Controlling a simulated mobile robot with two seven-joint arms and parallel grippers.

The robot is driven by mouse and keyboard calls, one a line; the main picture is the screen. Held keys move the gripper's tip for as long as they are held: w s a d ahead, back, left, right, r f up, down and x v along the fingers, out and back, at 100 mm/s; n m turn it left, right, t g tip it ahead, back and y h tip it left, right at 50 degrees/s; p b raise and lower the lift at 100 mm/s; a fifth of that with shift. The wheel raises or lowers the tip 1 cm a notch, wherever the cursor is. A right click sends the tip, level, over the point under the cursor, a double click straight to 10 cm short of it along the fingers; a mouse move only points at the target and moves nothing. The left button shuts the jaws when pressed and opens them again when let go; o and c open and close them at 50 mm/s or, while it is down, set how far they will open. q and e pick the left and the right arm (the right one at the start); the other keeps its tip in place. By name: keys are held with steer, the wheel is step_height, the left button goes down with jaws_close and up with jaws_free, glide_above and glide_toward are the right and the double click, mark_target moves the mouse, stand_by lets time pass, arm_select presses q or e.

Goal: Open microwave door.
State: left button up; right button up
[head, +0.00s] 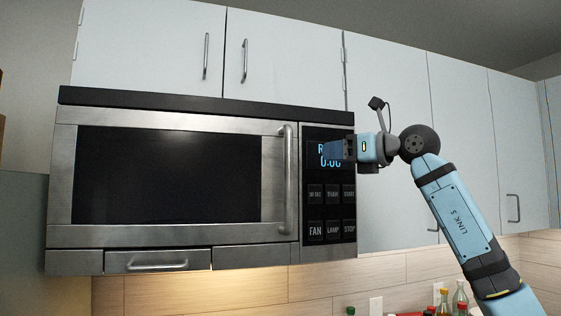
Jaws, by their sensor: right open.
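The microwave (85,176) is a steel over-range unit under the wall cabinets. Its door, with a dark window (165,175), looks shut. The vertical door handle (287,180) is on the door's right side. A black control panel (330,214) with a blue display and several buttons sits to the right of the handle. My right gripper (335,149) is in front of the display, to the right of the handle and apart from it. It points left, is open and holds nothing. Its fingers partly cover the display. My left gripper is not in view.
White wall cabinets (390,90) with bar handles run above and to the right of the microwave. A lower handle (157,265) sits under the door. Several bottles (460,298) stand at the bottom right by a tiled wall. The space before the door is clear.

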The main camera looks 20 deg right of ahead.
mark_target(292, 155)
steer(key=p+x, duration=0.2)
steer(key=x, duration=0.4)
steer(key=p+x, duration=0.3)
steer(key=x, duration=0.3)
steer(key=shift+w+r, duration=0.1)
steer(key=shift+r, duration=0.15)
steer(key=shift+w+a+f, duration=0.15)
steer(key=shift+w+a, duration=0.15)
steer(key=shift+w, duration=0.15)
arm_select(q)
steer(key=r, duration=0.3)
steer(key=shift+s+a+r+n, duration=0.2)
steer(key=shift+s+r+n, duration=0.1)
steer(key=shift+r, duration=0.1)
arm_select(e)
steer(key=shift+c, duration=1.1)
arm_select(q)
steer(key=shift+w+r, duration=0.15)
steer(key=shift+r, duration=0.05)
arm_select(e)
jaws_close()
